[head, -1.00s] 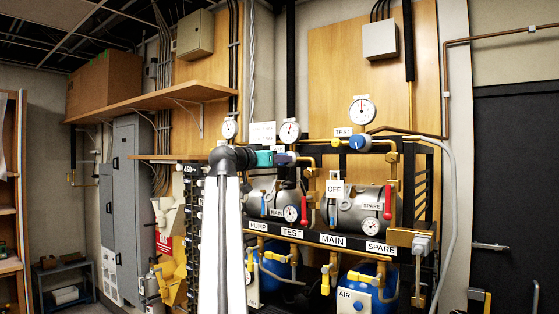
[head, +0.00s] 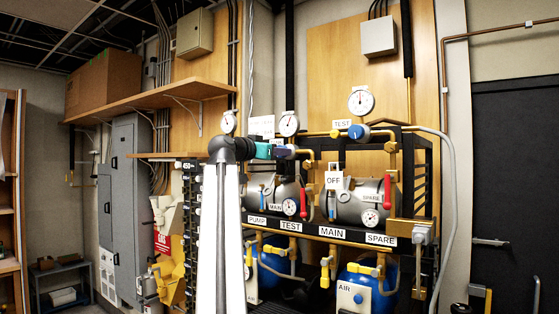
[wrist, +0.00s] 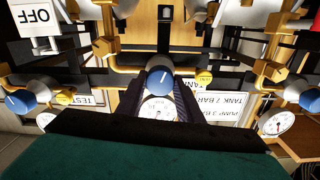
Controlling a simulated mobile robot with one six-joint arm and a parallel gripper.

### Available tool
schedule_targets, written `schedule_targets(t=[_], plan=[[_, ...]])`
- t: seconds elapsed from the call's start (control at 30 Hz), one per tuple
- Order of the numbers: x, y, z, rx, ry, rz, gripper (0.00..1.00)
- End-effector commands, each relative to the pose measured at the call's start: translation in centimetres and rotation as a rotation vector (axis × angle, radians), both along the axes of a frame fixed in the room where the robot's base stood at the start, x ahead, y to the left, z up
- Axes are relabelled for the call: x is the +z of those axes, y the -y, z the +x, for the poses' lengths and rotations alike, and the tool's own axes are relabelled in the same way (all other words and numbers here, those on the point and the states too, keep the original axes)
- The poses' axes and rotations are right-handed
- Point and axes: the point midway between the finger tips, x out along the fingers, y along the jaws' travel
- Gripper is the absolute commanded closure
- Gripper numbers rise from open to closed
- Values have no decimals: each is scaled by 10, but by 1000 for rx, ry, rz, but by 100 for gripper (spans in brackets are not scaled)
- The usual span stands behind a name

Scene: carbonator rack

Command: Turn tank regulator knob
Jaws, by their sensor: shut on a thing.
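The tank regulator knob (wrist: 160,78) is blue with a white mark. It sits in the middle of the wrist view, between the two dark fingers of my gripper (wrist: 160,85), which are shut on it. A round gauge (wrist: 159,108) shows just below it between the fingers, partly covered. In the head view my gripper (head: 288,152) reaches right from my arm to the regulator at the rack's upper left. The knob is hidden there by the gripper. A dial gauge (head: 289,123) stands just above it.
Another blue knob (head: 357,132) labelled TEST, with a gauge (head: 361,101), lies to the right. Brass pipes, an OFF tag (head: 333,179) and red-handled valves (head: 387,192) crowd the rack (head: 330,235).

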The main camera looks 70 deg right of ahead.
Motion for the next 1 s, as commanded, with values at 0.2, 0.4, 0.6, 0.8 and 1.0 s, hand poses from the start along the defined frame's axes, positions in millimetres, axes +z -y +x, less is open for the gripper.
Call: schedule_targets(t=[0.2,0.4,0.6,0.8,1.0], plan=[[-8,0,-1,-4,83,-14,89],[-8,0,-1,-3,158,-32,89],[-7,0,-1,-4,234,-52,89],[-7,0,-2,-5,299,-69,89],[-6,0,-2,-5,343,-80,89]])
